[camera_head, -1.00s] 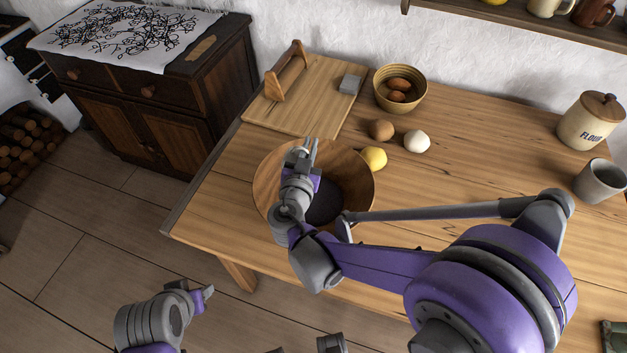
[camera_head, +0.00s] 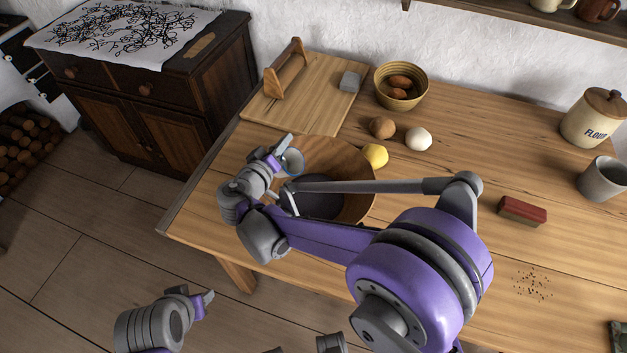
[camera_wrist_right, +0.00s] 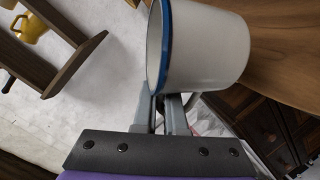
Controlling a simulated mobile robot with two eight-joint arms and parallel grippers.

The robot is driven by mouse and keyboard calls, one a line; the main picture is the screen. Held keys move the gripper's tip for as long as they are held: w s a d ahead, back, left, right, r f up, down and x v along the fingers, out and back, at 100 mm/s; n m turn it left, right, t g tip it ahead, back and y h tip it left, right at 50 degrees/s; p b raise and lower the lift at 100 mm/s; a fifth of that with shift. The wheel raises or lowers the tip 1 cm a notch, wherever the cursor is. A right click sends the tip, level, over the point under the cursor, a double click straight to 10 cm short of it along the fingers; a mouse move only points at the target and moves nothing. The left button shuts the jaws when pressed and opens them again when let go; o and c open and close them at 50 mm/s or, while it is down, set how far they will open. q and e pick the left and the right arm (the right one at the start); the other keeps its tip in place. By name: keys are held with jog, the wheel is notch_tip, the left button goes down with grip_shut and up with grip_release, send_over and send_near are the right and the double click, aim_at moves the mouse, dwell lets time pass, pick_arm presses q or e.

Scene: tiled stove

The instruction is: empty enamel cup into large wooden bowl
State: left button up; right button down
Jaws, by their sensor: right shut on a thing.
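The enamel cup, white with a blue rim, is large in the right wrist view (camera_wrist_right: 207,45) and lies tilted on its side. In the head view a small part of the cup (camera_head: 292,162) shows at the left rim of the large wooden bowl (camera_head: 350,165). My right gripper (camera_head: 283,152) is shut on the cup; its fingers (camera_wrist_right: 165,105) meet the cup near the rim. The bowl stands on the table with a dark round patch inside; I cannot tell whether it is contents. My right arm hides part of the bowl. My left gripper (camera_head: 207,300) is low, off the table; its jaw opening is unclear.
A lemon (camera_head: 375,155), a brown egg (camera_head: 382,127) and a white egg (camera_head: 418,139) lie behind the bowl.

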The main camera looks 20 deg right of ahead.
jog(key=shift+w+a+f+n+h+b, duration=0.15)
jog(key=shift+w+a+f+n+b, duration=0.15)
jog(key=shift+f+n, duration=0.15)
jog(key=shift+w+a+f+n+h+b, duration=0.2)
jog(key=shift+a+f+n+b, duration=0.1)
jog(key=shift+f+n, duration=0.15)
jog(key=w+a+r+n+g+h, duration=0.1)
jog(key=w+a+n+h, duration=0.1)
jog(key=w+a+n, duration=0.2)
jog(key=shift+a+r+n, duration=0.25)
jog(key=shift+a+n, duration=0.45)
jog(key=shift+n, duration=0.2)
jog(key=shift+w, duration=0.1)
